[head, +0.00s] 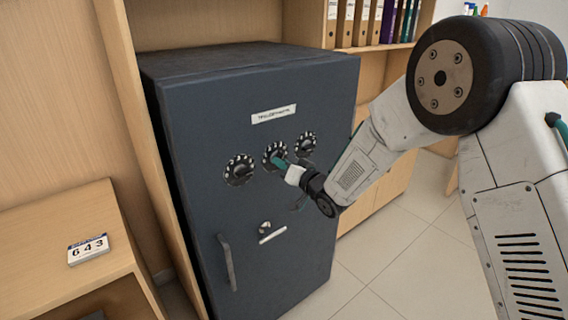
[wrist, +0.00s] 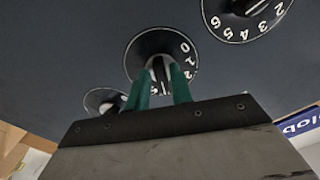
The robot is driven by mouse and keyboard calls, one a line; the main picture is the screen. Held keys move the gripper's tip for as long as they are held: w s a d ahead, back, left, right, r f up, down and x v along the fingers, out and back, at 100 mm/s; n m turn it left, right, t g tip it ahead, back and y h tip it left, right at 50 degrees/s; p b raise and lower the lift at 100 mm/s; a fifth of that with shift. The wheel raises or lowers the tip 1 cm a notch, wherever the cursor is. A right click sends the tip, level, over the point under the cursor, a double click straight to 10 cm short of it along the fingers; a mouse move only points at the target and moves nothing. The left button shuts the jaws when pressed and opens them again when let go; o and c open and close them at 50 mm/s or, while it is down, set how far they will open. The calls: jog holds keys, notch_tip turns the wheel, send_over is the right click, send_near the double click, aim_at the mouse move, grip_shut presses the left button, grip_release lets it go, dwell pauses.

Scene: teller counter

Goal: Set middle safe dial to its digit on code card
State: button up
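The dark grey safe (head: 205,190) stands in a wooden cabinet and has three black dials in a row. The middle dial (head: 268,152) is partly hidden by my gripper (head: 281,162). In the wrist view the middle dial (wrist: 149,45) shows the digits 0, 1 and 2 at its right; its other digits are hidden or unclear. My gripper's green fingers (wrist: 160,80) stand on either side of its knob. I cannot tell whether they press on it. The code card (head: 88,250) reads 6 4 3 and stands on the wooden desk at the left.
The left dial (head: 239,170) and right dial (head: 306,144) sit close beside the middle one. Below are a small lock (head: 265,227) and a door handle (head: 228,262). A label (head: 273,114) is above the dials. Shelves with binders (head: 362,22) stand behind; tiled floor is clear at the right.

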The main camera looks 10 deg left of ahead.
jog(key=shift+o, duration=0.6)
jog(key=shift+r, duration=0.1)
jog(key=v, duration=0.7)
jog(key=shift+s+d, duration=0.2)
jog(key=shift+s, duration=0.05)
